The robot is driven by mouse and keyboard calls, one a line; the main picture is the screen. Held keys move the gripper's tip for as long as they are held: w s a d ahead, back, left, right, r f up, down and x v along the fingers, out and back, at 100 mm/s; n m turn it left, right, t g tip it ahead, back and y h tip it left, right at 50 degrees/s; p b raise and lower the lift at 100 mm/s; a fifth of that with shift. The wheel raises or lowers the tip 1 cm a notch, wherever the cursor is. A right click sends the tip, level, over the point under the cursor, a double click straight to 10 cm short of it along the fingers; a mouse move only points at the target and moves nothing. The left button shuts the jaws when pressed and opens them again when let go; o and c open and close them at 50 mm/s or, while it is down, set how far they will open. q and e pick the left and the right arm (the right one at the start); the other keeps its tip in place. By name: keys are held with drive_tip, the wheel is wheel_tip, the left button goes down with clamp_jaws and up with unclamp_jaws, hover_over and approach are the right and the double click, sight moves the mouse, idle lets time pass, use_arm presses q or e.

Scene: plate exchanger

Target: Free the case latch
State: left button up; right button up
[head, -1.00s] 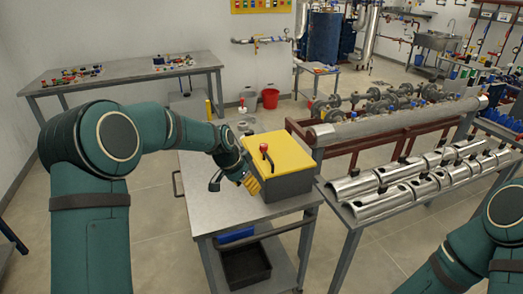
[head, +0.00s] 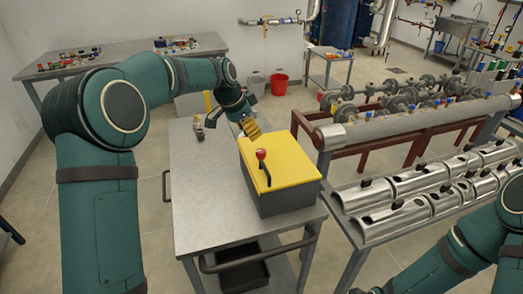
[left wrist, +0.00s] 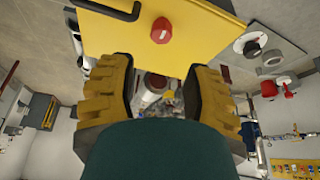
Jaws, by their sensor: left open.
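The case (head: 283,198) is a dark grey box with a yellow lid (head: 292,162), resting on a metal cart. A red knob (head: 261,155) and a black bar handle (head: 267,174) stand on the lid; I cannot tell which part is the latch. In the left wrist view the red knob (left wrist: 161,30) and the black handle (left wrist: 105,8) show at the top. My left gripper (head: 251,130), with yellow ribbed fingers, is open and empty at the lid's far left corner. In the left wrist view its fingers (left wrist: 160,75) are spread apart, clear of the knob. My right gripper is out of view.
The cart top (head: 205,215) is clear left of the case, with small fittings (head: 198,128) at its far end. A table with metal half-shells (head: 395,222) stands close on the right. My right arm is at the lower right.

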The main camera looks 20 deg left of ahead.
sight(261, 151)
use_arm(q)
drive_tip(key=b+x, duration=0.1)
drive_tip(key=x, duration=1)
drive_tip(key=shift+w+f, duration=0.1)
clamp_jaws()
